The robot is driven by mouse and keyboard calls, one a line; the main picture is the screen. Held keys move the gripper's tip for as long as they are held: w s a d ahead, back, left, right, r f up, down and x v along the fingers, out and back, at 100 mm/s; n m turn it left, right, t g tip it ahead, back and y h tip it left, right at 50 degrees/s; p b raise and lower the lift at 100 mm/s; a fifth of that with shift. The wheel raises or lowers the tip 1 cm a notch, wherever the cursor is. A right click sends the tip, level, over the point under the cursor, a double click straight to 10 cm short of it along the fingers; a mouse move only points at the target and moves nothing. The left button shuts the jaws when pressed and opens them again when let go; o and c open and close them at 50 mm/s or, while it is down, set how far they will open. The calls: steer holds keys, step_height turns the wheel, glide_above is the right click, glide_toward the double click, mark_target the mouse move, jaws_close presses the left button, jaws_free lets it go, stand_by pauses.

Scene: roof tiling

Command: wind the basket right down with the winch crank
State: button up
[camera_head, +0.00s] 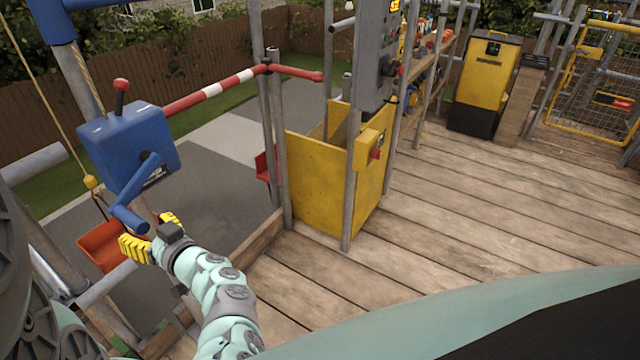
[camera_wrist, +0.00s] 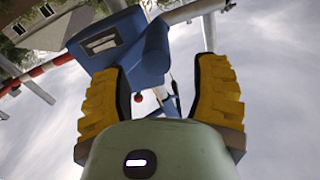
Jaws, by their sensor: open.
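The blue winch box (camera_head: 128,143) is mounted on the scaffold at the left, with a red-knobbed lever (camera_head: 120,86) on top. Its blue crank (camera_head: 138,188) points downward from the box's front face. The orange-red basket (camera_head: 103,245) hangs from a yellow hook and rope below the winch, partly hidden by my gripper. My gripper (camera_head: 150,236) is just below the crank's handle end, with its yellow fingers apart. In the wrist view my open gripper (camera_wrist: 160,95) has the blue crank (camera_wrist: 152,55) ahead and between its fingertips; contact cannot be told.
A red and white barrier bar (camera_head: 215,88) runs right from behind the winch. A yellow panel box (camera_head: 330,185) and a grey control cabinet (camera_head: 377,55) stand mid-frame. The wooden deck (camera_head: 470,210) to the right is clear. A yellow bin (camera_head: 487,75) stands farther back.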

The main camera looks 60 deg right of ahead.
mark_target(117, 209)
steer(key=shift+w+a, duration=0.2)
steer(key=shift+w, duration=2.7)
steer(key=shift+c, duration=0.2)
jaws_close()
